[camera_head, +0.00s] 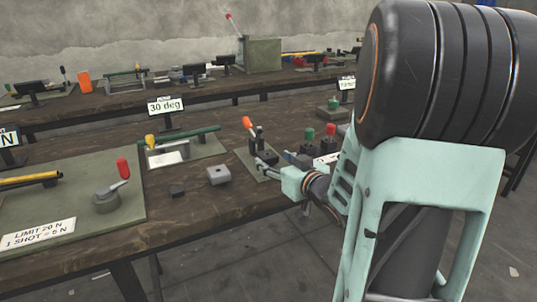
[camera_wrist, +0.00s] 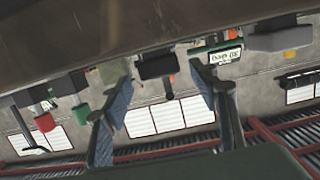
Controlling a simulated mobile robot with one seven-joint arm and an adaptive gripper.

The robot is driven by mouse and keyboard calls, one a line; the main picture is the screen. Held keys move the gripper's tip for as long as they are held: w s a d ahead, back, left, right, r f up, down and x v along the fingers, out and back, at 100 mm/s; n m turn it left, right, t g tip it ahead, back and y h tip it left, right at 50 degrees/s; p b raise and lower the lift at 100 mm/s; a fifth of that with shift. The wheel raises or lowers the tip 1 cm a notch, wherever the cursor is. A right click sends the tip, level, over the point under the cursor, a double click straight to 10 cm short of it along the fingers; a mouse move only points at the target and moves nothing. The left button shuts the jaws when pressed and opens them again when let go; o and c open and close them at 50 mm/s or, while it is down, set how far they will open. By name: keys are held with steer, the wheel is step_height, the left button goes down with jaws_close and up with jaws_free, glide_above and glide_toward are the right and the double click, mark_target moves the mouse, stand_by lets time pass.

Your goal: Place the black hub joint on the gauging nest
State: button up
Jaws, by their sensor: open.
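A green-grey plate (camera_head: 50,208) at left carries a round grey clamp (camera_head: 107,200) with a red handle. A "30 deg" sign (camera_head: 166,106) stands behind a plate with a green bar (camera_head: 182,138). Orange- and green-knobbed fixtures crowd near my arm. Bare bench surrounds the blocks.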

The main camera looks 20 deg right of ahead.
steer(key=s, duration=0.3)
steer(key=s+r, duration=0.1)
steer(key=s, duration=0.3)
steer(key=shift+d+r, duration=0.1)
steer(key=shift+r, duration=0.1)
steer(key=shift+r, duration=0.1)
